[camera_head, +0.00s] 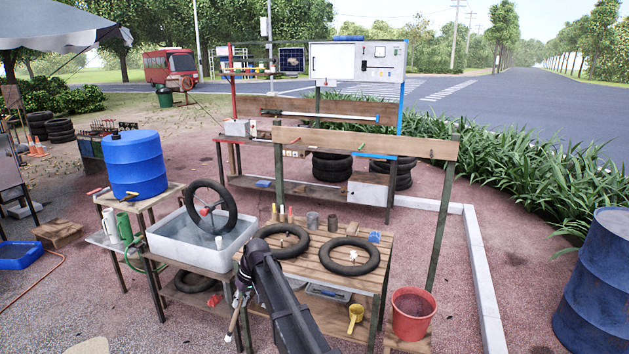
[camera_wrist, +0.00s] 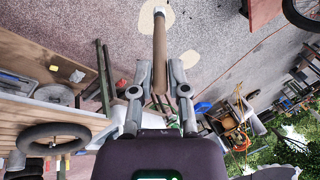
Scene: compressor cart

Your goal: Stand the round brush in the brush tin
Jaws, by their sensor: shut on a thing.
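My gripper (camera_head: 240,296) hangs in front of the slatted workbench (camera_head: 318,268), below its top and outside its front left edge. It is shut on the round brush (camera_head: 232,324), whose pale end points down in the head view. In the wrist view my gripper's two fingers (camera_wrist: 160,82) close on either side of the brush's long brown shaft (camera_wrist: 160,48). The bristles are not clear. A grey tin (camera_head: 313,220) stands at the back of the bench, with a smaller brown can (camera_head: 333,222) to its right. I cannot tell for certain which is the brush tin.
Two black tyres lie on the bench, one left (camera_head: 282,241) and one right (camera_head: 350,257). Several upright handles (camera_head: 283,214) stand at the back left. A white basin (camera_head: 200,253) adjoins on the left. A red bucket (camera_head: 411,315) stands right. A yellow scoop (camera_head: 355,314) is low in front.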

